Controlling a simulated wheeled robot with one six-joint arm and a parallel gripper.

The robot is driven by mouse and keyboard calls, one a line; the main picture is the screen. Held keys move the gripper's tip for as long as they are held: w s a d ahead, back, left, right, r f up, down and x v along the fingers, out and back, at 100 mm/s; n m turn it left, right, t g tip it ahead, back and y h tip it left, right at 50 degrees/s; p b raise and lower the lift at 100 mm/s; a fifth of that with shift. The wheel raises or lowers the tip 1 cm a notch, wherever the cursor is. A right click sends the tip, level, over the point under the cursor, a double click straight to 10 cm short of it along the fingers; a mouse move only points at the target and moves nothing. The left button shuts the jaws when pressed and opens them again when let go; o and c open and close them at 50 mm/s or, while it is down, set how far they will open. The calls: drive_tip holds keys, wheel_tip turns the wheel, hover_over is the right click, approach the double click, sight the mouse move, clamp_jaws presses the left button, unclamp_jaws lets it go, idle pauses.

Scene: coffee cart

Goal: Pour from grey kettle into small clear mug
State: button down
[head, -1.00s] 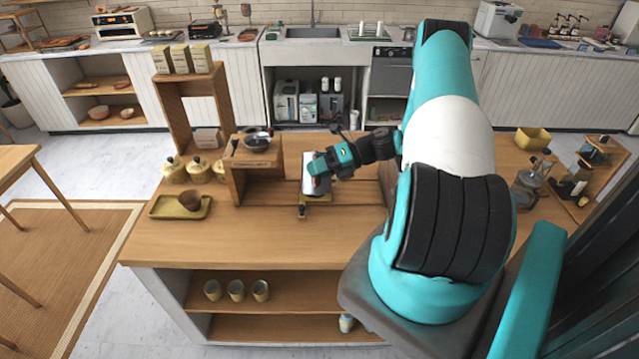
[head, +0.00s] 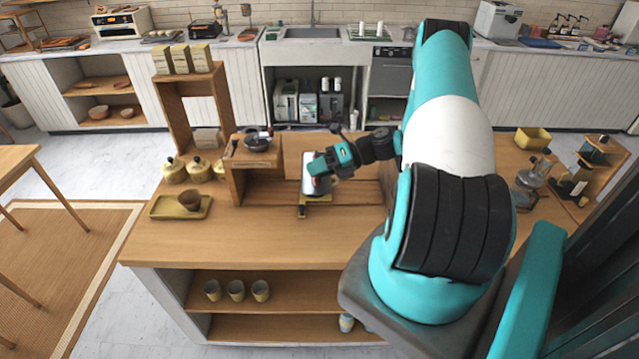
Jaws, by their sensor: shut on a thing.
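My gripper (head: 318,172) is over the middle of the wooden counter, shut on a grey metallic vessel (head: 314,188) that looks like the grey kettle. The vessel is partly hidden by the gripper, and its spout and exact tilt are not clear. It is directly over or on a small yellow stand (head: 317,198); I cannot tell whether they touch. I cannot make out the small clear mug. No stream of liquid is visible.
A wooden riser (head: 250,157) with a dark bowl (head: 257,141) stands close left of my gripper. Yellow canisters (head: 174,170) and a yellow tray (head: 166,209) are farther left. A grey glassy pot (head: 527,184) stands at right. The counter's front (head: 250,238) is clear.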

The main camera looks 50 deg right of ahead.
drive_tip(key=shift+f, duration=0.1)
drive_tip(key=shift+s+a+f+n+b, duration=0.15)
drive_tip(key=shift+f+n+b, duration=0.1)
drive_tip(key=shift+f, duration=0.2)
drive_tip(key=shift+s+a+f+n+b, duration=0.15)
drive_tip(key=shift+f+b, duration=0.1)
drive_tip(key=shift+f, duration=0.15)
drive_tip(key=shift+w+r, duration=0.1)
drive_tip(key=shift+w+d+r+p, duration=0.1)
drive_tip(key=shift+r+p, duration=0.25)
idle(0.4)
drive_tip(key=shift+w+d+r+m, duration=0.1)
drive_tip(key=shift+r+m, duration=0.2)
drive_tip(key=shift+r, duration=0.1)
drive_tip(key=shift+r, duration=0.1)
drive_tip(key=shift+w+d+r, duration=0.1)
drive_tip(key=shift+d+r, duration=0.05)
drive_tip(key=shift+r, duration=0.1)
idle(0.4)
drive_tip(key=shift+r+m, duration=0.1)
drive_tip(key=shift+m, duration=0.2)
